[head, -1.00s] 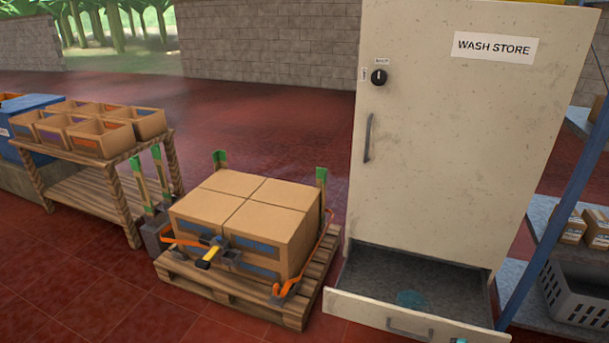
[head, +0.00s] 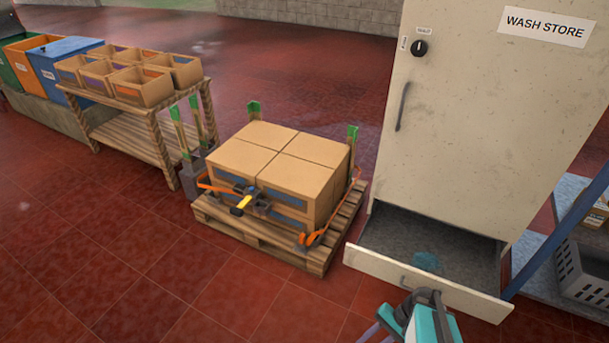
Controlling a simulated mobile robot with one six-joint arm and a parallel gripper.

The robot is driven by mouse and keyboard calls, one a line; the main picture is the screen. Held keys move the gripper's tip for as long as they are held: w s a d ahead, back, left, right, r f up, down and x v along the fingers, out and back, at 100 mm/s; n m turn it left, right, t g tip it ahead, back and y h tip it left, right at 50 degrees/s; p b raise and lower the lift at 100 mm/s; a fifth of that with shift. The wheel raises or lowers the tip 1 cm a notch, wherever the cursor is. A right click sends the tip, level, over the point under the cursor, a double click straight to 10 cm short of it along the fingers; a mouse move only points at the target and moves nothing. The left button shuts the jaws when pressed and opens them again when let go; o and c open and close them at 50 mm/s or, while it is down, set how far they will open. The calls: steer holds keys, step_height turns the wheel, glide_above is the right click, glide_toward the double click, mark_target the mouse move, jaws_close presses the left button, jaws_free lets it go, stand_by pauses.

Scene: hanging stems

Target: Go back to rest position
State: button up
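A teal and dark grey part (head: 428,318), which looks like the end of my arm with my gripper, shows at the bottom edge of the head view, right of centre. It is in front of the open drawer (head: 425,283) of the white cabinet (head: 475,130) labelled WASH STORE. It is cut off by the frame, and its fingers cannot be made out, so I cannot tell if it is open, shut or holding anything. A blue-green patch (head: 426,262) lies on the drawer's floor.
A pallet (head: 315,258) with strapped cardboard boxes (head: 280,165) stands left of the cabinet. A wooden table (head: 130,128) with several open boxes (head: 145,88) is further left, by coloured bins (head: 60,62). A shelf with a grey crate (head: 585,275) is at right. The left foreground floor is clear.

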steer(key=s+a+r+n+g+h+p, duration=0.2)
steer(key=s+a+r+n+h+p, duration=0.1)
steer(key=s+n+h+p, duration=0.4)
steer(key=shift+s+a+r+g+p, duration=0.35)
steer(key=shift+s+r, duration=0.25)
steer(key=shift+s, duration=0.3)
steer(key=shift+s, duration=0.1)
stand_by(1.2)
